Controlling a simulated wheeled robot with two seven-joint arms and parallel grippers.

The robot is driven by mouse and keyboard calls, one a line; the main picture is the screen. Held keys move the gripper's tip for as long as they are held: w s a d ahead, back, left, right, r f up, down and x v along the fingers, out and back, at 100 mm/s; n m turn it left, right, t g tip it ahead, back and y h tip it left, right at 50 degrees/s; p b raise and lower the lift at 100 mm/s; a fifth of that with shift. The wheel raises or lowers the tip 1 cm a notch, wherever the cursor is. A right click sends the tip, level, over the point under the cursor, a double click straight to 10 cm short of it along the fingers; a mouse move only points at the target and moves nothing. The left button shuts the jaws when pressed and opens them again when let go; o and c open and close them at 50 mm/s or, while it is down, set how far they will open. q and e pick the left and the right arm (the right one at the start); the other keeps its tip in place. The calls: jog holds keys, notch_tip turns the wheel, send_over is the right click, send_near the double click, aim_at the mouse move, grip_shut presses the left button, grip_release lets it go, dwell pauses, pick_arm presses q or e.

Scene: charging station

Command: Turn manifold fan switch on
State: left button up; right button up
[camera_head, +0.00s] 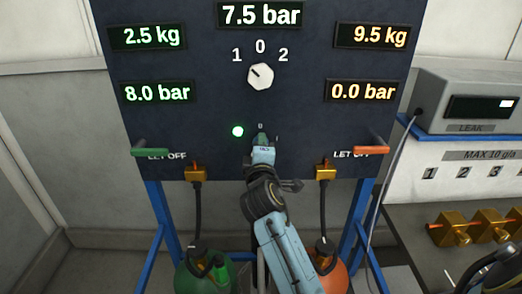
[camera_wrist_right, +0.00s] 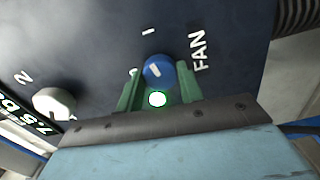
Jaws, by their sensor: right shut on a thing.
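The manifold fan switch is a round blue knob (camera_wrist_right: 158,70) with a white mark, beside the "FAN" label in the right wrist view. My right gripper (camera_wrist_right: 160,88) has its green fingers on either side of this knob and is shut on it. In the head view my right gripper (camera_head: 262,138) reaches the lower middle of the dark panel (camera_head: 210,100) and hides the knob. A green lamp (camera_head: 237,131) glows just left of the gripper; it also shows in the right wrist view (camera_wrist_right: 157,99). My left gripper is not in view.
A white selector knob (camera_head: 260,76) sits higher on the panel, its mark toward "1". A green lever (camera_head: 150,151) and an orange lever (camera_head: 357,150) flank my arm. Green (camera_head: 190,275) and orange (camera_head: 335,278) bottles stand below. A leak device (camera_head: 465,103) is at right.

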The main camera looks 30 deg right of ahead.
jog(key=shift+m, duration=0.9)
jog(key=o, duration=1)
jog(key=shift+s, duration=0.1)
jog(key=b+v, duration=0.1)
jog(key=v, duration=1.2)
jog(key=shift+a+b, duration=0.15)
jog(key=shift+b, duration=0.15)
jog(key=shift+f, duration=0.1)
